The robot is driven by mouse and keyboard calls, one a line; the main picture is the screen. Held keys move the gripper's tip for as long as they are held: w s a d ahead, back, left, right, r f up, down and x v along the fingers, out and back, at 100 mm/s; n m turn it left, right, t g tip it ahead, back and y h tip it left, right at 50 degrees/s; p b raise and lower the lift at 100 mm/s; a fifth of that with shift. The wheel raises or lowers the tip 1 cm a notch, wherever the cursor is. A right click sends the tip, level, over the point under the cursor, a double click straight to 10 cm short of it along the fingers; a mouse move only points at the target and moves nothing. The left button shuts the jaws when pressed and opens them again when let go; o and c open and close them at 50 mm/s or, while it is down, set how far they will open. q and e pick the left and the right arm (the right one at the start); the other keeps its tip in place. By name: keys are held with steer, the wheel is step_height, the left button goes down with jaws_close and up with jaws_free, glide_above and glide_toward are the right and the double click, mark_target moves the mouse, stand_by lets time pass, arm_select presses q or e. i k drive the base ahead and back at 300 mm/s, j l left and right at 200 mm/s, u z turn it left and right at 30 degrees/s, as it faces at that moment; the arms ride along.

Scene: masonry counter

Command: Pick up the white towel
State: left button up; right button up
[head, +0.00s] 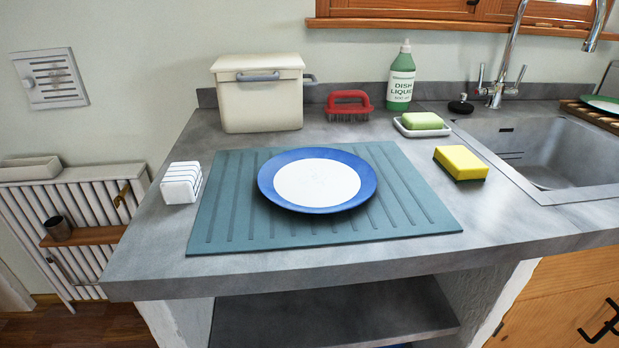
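The white towel (181,183) is a small folded block with thin dark stripes. It lies on the grey counter at the left, close beside the left edge of the teal ribbed mat (420,212) and near the counter's left edge. Nothing covers it. Neither of my grippers shows in the head view.
A blue-rimmed plate (317,180) lies on the mat. A cream bin (259,97), red brush (348,104), green dish liquid bottle (400,82), green soap on a dish (421,121) and yellow sponge (461,163) stand around it. The sink (550,150) is right.

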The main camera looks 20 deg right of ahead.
mark_target(181, 184)
steer(key=z, duration=0.85)
steer(key=k+j+z, duration=0.1)
steer(key=j+z, duration=0.15)
steer(key=j, duration=0.15)
steer(key=k+j+z, duration=0.2)
steer(key=j, duration=0.15)
steer(key=k+j+z, duration=0.1)
steer(key=j+z, duration=0.15)
steer(key=j, duration=0.15)
